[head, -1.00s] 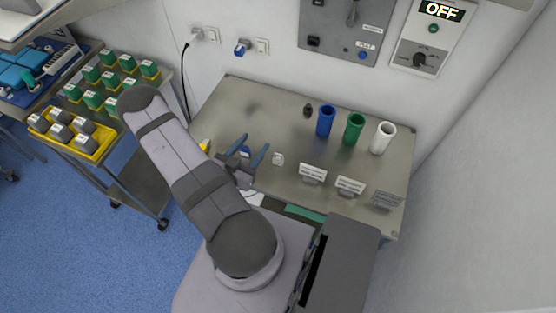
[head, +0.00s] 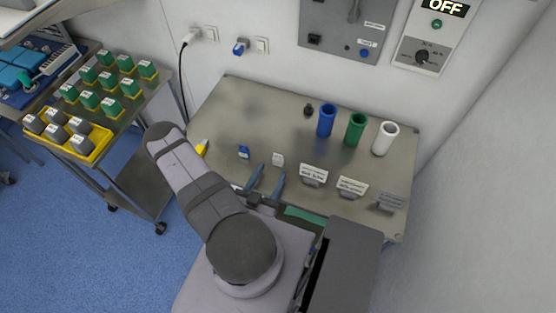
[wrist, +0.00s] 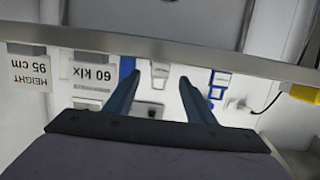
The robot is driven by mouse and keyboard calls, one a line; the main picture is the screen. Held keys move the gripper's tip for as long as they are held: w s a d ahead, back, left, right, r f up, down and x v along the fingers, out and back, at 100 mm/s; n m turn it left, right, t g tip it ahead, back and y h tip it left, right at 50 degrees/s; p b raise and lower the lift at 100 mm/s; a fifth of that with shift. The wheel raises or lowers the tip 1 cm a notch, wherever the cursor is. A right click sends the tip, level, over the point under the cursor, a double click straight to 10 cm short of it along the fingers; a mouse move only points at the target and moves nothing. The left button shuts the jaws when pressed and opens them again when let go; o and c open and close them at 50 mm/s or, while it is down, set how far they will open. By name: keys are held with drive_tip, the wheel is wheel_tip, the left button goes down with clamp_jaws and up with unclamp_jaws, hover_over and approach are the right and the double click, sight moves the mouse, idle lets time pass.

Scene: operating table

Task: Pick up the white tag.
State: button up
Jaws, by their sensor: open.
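The white tag (head: 278,159) stands on the steel table (head: 225,118), left of the white sign cards. My gripper (head: 271,169) is open and empty, with its two blue fingers pointing toward the tag from the near side. In the wrist view, which is upside down, the white tag (wrist: 160,72) shows between the tips of the open fingers (wrist: 158,80). The tag looks farther away than the fingertips, but the exact gap cannot be told. A blue tag (head: 243,152) stands to its left, and a yellow tag (head: 201,147) farther left.
Sign cards (head: 313,174) stand right of the tag near the front edge. Blue (head: 326,120), green (head: 355,129) and white (head: 384,138) tubes and a small dark object (head: 308,110) stand behind. The table's back left is clear. A side cart (head: 147,104) stands left.

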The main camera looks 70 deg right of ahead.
sight(277, 162)
drive_tip(key=shift+x, duration=0.8)
drive_tip(key=shift+d+p, duration=0.1)
drive_tip(key=shift+p, duration=0.25)
drive_tip(key=shift+r+p+x, duration=0.25)
drive_tip(key=shift+p+x, duration=0.75)
drive_tip(key=shift+x, duration=0.25)
drive_tip(key=shift+p+x, duration=0.45)
drive_tip(key=shift+x, duration=0.85)
drive_tip(key=shift+f, duration=0.1)
drive_tip(key=c, duration=1.1)
